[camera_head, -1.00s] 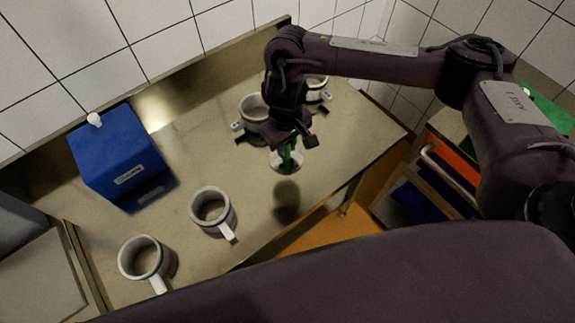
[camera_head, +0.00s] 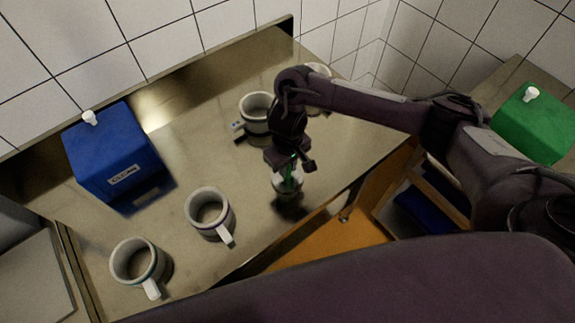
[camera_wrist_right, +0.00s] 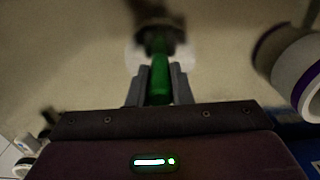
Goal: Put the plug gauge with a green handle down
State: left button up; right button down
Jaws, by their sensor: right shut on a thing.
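The plug gauge has a green handle (camera_wrist_right: 158,82) and a pale round disc below it; its disc (camera_head: 287,184) shows under my right gripper in the head view. My right gripper (camera_head: 290,164) is shut on the green handle, above the steel table (camera_head: 245,185) near its front edge. In the right wrist view the two grey fingers of the right gripper (camera_wrist_right: 159,85) clasp the handle from both sides. A dark reflection lies just below the disc, and I cannot tell for sure whether the disc touches the table. My left gripper is not in view.
One more (camera_head: 318,82) is partly hidden by my arm. A blue box (camera_head: 112,150) labelled CLEAN stands left; a green box (camera_head: 535,122) stands right.

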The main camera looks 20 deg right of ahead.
jog(key=shift+f, duration=0.15)
jog(key=c, duration=1.3)
grip_release()
notch_tip(320, 180, up, 12)
jog(key=p, duration=0.3)
jog(key=shift+r, duration=0.2)
